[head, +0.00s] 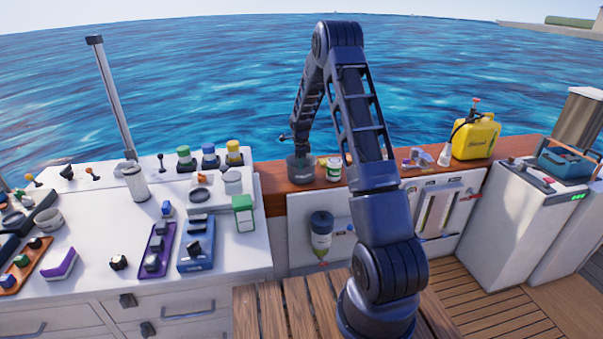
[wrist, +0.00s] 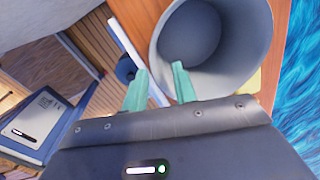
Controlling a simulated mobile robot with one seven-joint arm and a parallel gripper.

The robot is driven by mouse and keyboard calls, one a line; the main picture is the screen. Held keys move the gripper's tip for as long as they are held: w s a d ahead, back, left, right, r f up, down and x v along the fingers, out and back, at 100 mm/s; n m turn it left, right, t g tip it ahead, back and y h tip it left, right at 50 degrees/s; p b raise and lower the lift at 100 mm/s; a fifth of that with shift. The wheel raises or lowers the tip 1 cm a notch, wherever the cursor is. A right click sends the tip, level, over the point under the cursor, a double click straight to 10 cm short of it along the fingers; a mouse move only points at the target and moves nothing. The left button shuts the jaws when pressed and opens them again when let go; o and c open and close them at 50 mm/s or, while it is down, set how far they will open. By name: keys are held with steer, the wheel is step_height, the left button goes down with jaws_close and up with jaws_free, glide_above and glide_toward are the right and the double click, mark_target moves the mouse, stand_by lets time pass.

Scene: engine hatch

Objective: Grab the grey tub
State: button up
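The grey tub (head: 300,172) stands on the wooden ledge by the water, below the end of my arm. In the wrist view the tub (wrist: 238,62) is large, with its round open mouth facing the camera. My gripper (wrist: 159,76) is at the tub's near left rim, its two pale green fingers apart. One finger overlaps the tub's opening and the other is outside the wall, with the rim between them. I cannot tell whether either finger touches the wall. In the head view the fingers are too small to make out.
A white and green can (head: 333,170) stands close right of the tub. A yellow jerrycan (head: 475,138) is farther right on the ledge. The white counter (head: 100,265) at left holds many small items. A bottle (head: 321,235) hangs on the panel below the ledge.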

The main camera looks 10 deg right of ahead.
mark_target(301, 175)
steer(key=shift+d+f, duration=0.1)
steer(key=shift+f, duration=2.5)
jaws_close()
